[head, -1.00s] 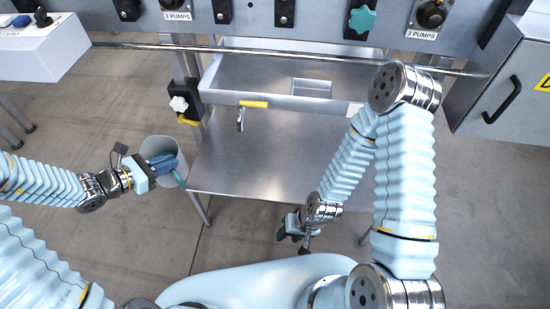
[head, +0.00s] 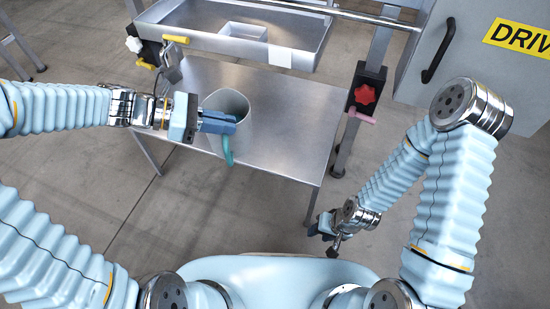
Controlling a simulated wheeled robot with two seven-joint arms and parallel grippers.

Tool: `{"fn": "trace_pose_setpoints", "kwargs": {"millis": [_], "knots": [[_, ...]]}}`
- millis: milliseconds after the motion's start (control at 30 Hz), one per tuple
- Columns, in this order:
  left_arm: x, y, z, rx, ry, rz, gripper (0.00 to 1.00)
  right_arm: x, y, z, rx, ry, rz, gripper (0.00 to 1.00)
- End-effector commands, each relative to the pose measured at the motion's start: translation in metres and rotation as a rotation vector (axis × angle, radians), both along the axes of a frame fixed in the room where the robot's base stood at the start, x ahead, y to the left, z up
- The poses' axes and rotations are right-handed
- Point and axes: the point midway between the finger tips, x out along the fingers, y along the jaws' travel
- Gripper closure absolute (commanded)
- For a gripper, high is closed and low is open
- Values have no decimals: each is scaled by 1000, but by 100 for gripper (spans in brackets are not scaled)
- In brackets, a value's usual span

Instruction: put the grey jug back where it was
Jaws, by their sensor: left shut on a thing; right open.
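The grey jug (head: 240,104) is in front of my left arm's end, over the front part of the metal table (head: 290,120). It looks upright, with its open mouth facing up and a teal handle (head: 227,151) toward me. My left gripper (head: 228,123) is shut on the jug, its blue fingers at the near side by the handle. I cannot tell whether the jug's base touches the table. My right gripper (head: 325,232) is open and empty, low in front of my body, right of the table's front corner.
A steel tray (head: 200,38) is mounted above the table's back. A grey cabinet (head: 480,60) with a black handle stands at the right. A red star knob (head: 365,95) and a pink lever (head: 360,117) sit on a post right of the table. The table's right part is clear.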

Motion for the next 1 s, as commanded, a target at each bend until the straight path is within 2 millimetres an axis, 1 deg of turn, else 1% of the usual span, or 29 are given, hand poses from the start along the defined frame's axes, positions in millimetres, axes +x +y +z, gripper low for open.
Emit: {"fn": "trace_pose_setpoints", "kwargs": {"millis": [33, 100, 167, 267, 467, 500, 600, 700, 933, 1000], "knots": [[-7, -3, -6, 1, -2, -21, 100, 1, -1, -14, -1, -1, -2, 57], [-13, -6, -4, 3, 3, -42, 100, 1, -2, -18, -2, -3, -3, 57], [-13, -11, -5, 4, 7, -52, 100, 1, -2, -19, -3, -2, -4, 57], [1, -25, -13, 2, 10, -58, 100, 1, -2, -22, -3, -2, -4, 57], [44, -62, -39, 2, 11, -58, 100, 1, -1, -31, -1, 0, -3, 57], [53, -69, -44, 1, 10, -57, 100, 1, -1, -33, 0, 1, -3, 57], [65, -79, -67, 2, 11, -54, 100, 0, 0, -39, 1, 2, -2, 57], [75, -87, -81, 1, 9, -53, 100, 0, 0, -42, 3, 3, -1, 57], [85, -95, -94, 2, 7, -53, 100, 0, 1, -45, 4, 4, 0, 57], [89, -99, -103, 2, 9, -54, 100, 0, 1, -48, 5, 5, 0, 57]]}}
